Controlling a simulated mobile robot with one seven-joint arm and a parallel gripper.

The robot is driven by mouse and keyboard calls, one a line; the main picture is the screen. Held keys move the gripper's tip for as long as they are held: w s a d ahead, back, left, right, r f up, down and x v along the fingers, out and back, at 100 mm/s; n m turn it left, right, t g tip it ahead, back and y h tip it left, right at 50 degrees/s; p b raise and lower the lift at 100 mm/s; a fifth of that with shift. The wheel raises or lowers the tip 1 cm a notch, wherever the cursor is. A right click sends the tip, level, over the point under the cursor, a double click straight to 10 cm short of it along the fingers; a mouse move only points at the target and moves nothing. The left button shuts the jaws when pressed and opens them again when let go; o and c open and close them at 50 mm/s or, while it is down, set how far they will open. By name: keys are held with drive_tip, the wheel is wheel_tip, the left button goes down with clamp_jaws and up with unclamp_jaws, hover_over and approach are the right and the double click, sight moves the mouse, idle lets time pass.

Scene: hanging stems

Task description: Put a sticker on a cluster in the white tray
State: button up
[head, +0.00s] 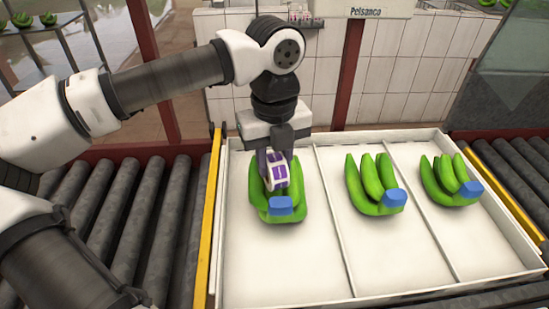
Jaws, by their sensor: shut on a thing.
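The white tray (282,262) is split by dividers into three compartments, with one green banana cluster in each. The left cluster (260,204), middle cluster (372,184) and right cluster (447,179) each have a blue crown end facing the front. My gripper (274,158) points down over the left cluster and is shut on a small white piece with purple patches (273,172), which looks like a sticker holder. The piece is just over the left cluster's fingers and hides part of them. I cannot tell whether it touches them.
Grey rollers (135,215) run to the left of the tray, and more rollers (515,170) lie to the right. Yellow rails (207,225) edge the tray. A red post (348,75) and white tiled wall stand behind. The tray's front floor is bare.

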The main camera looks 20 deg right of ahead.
drive_tip(key=shift+r+p, duration=2.55)
drive_tip(key=shift+r, duration=2)
